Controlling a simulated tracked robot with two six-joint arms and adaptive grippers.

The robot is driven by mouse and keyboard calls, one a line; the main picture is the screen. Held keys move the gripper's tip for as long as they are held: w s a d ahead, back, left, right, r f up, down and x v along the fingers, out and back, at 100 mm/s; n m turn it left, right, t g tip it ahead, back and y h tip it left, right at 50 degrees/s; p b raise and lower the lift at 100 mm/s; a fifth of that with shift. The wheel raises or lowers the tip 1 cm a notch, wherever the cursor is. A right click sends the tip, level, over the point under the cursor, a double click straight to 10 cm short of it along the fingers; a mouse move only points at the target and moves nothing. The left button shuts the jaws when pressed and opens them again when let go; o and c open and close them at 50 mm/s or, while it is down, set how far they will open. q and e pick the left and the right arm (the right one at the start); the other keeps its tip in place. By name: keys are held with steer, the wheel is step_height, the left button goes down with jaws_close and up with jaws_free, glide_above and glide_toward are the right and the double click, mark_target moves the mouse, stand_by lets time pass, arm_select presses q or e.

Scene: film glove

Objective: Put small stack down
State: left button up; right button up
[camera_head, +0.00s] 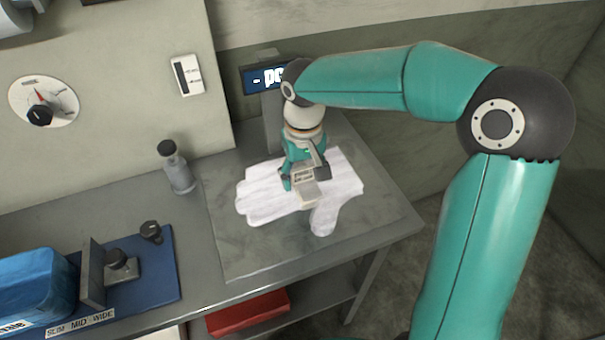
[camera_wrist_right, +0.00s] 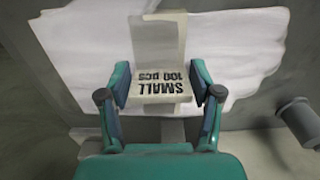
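The small stack is a white, glove-shaped pile (camera_head: 262,197) with a thumb-like lobe pointing to the front. It is at the grey plate (camera_head: 235,255) on the bench; I cannot tell whether it rests there or hovers slightly above. A pale block marked "SMALL 100 pcs" (camera_wrist_right: 160,87) sits on the white stack (camera_wrist_right: 85,50) in the right wrist view. My right gripper (camera_head: 305,180) points down over the stack's middle. Its two fingers (camera_wrist_right: 160,97) press on both sides of the pale block. My left gripper is out of view.
A display reading "- pc" (camera_head: 262,79) stands behind the plate. A grey cylinder with a black knob (camera_head: 179,170) is left of it. A blue box (camera_head: 30,285) and a blue mat (camera_head: 155,270) are front left. A red object (camera_head: 248,312) lies on the lower shelf.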

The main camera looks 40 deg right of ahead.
mark_target(303, 170)
steer(key=shift+o, duration=1.1)
steer(key=shift+r, duration=0.1)
step_height(303, 170, up, 12)
steer(key=p, duration=0.1)
